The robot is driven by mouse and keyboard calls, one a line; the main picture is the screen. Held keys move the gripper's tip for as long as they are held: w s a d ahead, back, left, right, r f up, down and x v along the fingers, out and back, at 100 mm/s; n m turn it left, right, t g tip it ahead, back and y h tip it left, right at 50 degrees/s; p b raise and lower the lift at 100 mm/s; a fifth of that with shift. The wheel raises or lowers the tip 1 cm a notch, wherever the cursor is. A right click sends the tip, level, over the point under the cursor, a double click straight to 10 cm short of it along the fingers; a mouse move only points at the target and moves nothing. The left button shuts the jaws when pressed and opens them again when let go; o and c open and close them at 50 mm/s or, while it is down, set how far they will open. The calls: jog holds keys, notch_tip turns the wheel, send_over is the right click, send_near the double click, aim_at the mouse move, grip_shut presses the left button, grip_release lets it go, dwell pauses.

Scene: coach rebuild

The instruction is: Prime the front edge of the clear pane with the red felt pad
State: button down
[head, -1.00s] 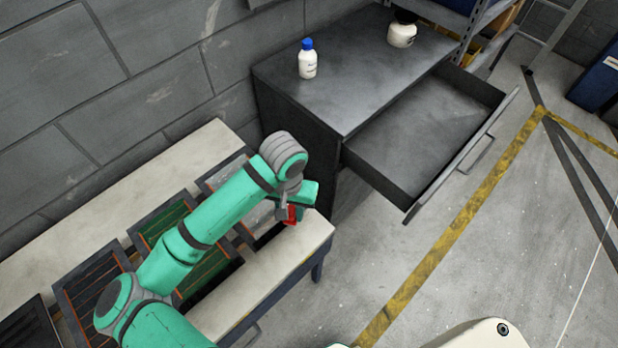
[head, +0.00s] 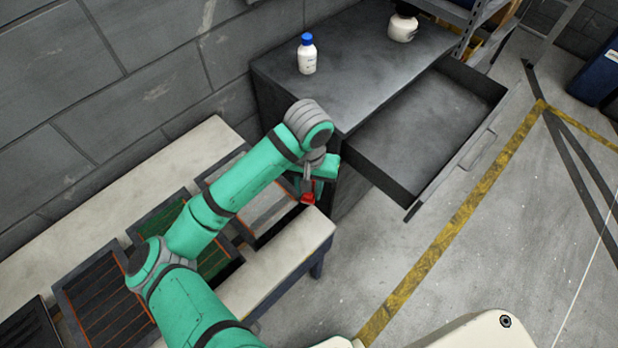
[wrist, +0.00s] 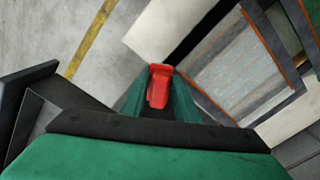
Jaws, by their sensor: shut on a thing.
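My gripper (head: 307,186) is shut on the red felt pad (head: 308,197). In the wrist view my gripper (wrist: 158,102) has the red pad (wrist: 159,84) between its green fingers. The clear pane (head: 262,212) lies in a dark frame at the right end of the bench, partly hidden by my arm in the head view. In the wrist view the pane (wrist: 230,72) is right of the pad, with an orange line along its frame. The pad appears beyond the pane's right end and apart from it; its exact height is unclear.
Green and dark slatted panels (head: 100,290) lie left of the pane on the pale bench (head: 285,255). A dark cabinet (head: 350,50) with an open drawer (head: 430,125) stands to the right. A blue-capped bottle (head: 307,56) and a white jar (head: 402,28) stand on it.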

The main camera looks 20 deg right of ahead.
jog(key=shift+r, duration=2.4)
